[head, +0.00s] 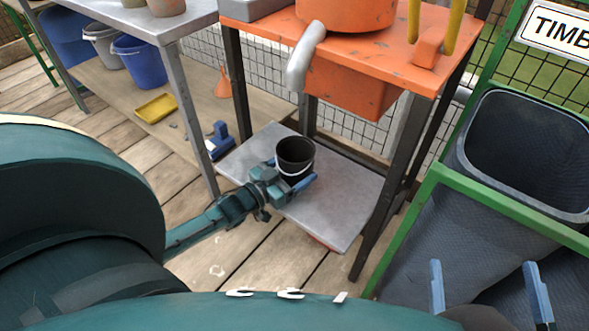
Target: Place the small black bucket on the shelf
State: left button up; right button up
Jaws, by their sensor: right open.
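The small black bucket (295,152) is upright at the grey lower shelf (340,205) of the orange-topped bench, near the shelf's left part. Its pale handle hangs across its front. My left gripper (288,172) reaches in from the left, with one blue finger on each side of the bucket. I cannot tell whether the fingers press on it, or whether its base, partly hidden by the gripper, rests fully on the shelf. My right gripper (487,285) is at the bottom right, its two blue fingers wide apart with nothing between them.
The orange bench top (350,40) overhangs the shelf, with dark legs at its corners. A grey bin (525,150) in a green frame stands at right. At left, a grey table (150,20) has blue buckets (138,62) and a yellow tray (156,107) below.

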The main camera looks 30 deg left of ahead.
aim_at(282, 177)
pick_arm(q)
jog(key=shift+f, duration=0.2)
jog(key=o, duration=1)
jog(key=shift+r, duration=0.25)
jog(key=p+v, duration=0.2)
jog(key=v, duration=0.4)
jog(key=shift+r, duration=0.1)
jog(key=p+v, duration=0.1)
jog(key=v, duration=0.5)
pick_arm(e)
jog(key=shift+s+d+n+h, duration=0.2)
jog(key=shift+d+n+h, duration=0.05)
jog(key=shift+n+h, duration=0.05)
jog(key=shift+r+g, duration=0.1)
jog(key=shift+g, duration=0.2)
